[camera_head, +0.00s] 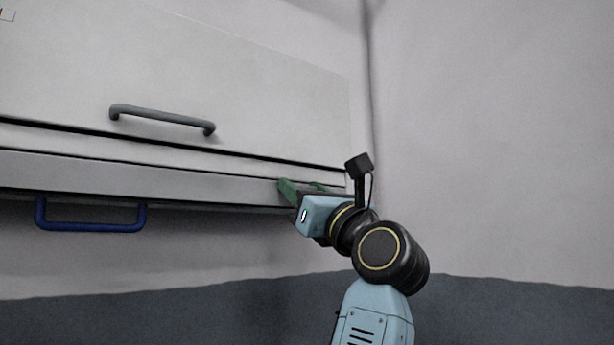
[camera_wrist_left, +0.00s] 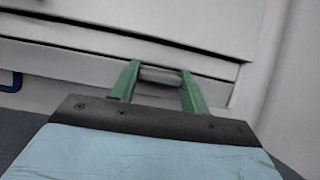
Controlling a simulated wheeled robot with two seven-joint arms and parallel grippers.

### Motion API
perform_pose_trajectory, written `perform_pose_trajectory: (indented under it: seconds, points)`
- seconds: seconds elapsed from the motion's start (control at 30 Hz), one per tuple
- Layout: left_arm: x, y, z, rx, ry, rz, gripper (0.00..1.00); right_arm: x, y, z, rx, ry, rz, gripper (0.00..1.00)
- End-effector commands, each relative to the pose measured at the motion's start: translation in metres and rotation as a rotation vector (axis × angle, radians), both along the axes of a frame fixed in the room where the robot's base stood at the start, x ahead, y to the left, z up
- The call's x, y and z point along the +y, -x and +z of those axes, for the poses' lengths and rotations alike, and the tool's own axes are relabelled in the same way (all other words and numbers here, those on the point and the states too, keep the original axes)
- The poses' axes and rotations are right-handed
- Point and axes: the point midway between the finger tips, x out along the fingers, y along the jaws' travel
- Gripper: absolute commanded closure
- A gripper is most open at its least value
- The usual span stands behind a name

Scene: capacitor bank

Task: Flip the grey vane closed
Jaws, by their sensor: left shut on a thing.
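A broad pale grey panel (camera_head: 220,85) fills the upper left of the head view, with a dark grey bar handle (camera_head: 162,119) on it. A dark seam runs along its lower edge, above a narrow grey strip (camera_head: 120,178). I cannot tell which part is the grey vane. My left gripper (camera_head: 305,186), with green fingers, is at the right end of the strip. In the left wrist view its fingers (camera_wrist_left: 160,84) are shut on a short grey bar (camera_wrist_left: 160,75) in front of the strip; the gripper hides this bar in the head view. My right gripper is not in view.
A blue handle (camera_head: 90,227) hangs under the strip at the left. A pale wall (camera_head: 490,140) with a dark grey lower band (camera_head: 520,310) stands to the right. The space in front of the wall looks free.

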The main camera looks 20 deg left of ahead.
Motion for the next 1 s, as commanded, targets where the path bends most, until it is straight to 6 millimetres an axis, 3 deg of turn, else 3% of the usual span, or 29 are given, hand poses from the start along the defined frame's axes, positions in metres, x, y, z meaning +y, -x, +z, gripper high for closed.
perform_pose_trajectory:
  seconds: [0.03,0.1,0.57,0.6,0.73,1.0]
  points:
    - [0.0005,0.0,0.0083,0.022,0.031,-0.001,0.77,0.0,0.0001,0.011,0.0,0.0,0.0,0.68]
    - [0.0016,-0.0006,0.0086,0.05,0.068,0.0,0.77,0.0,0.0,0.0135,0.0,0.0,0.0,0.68]
    - [0.0025,-0.0016,0.0059,0.09,0.113,-0.001,0.77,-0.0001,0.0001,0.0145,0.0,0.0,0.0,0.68]
    - [0.0025,-0.0016,0.0059,0.09,0.113,-0.001,0.51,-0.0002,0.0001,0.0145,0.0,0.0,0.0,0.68]
    - [0.0025,-0.0017,0.0059,0.09,0.113,-0.001,0.34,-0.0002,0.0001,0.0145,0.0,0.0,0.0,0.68]
    - [0.0021,-0.0016,0.0054,0.09,0.113,-0.001,0.33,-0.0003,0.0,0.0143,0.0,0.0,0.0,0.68]
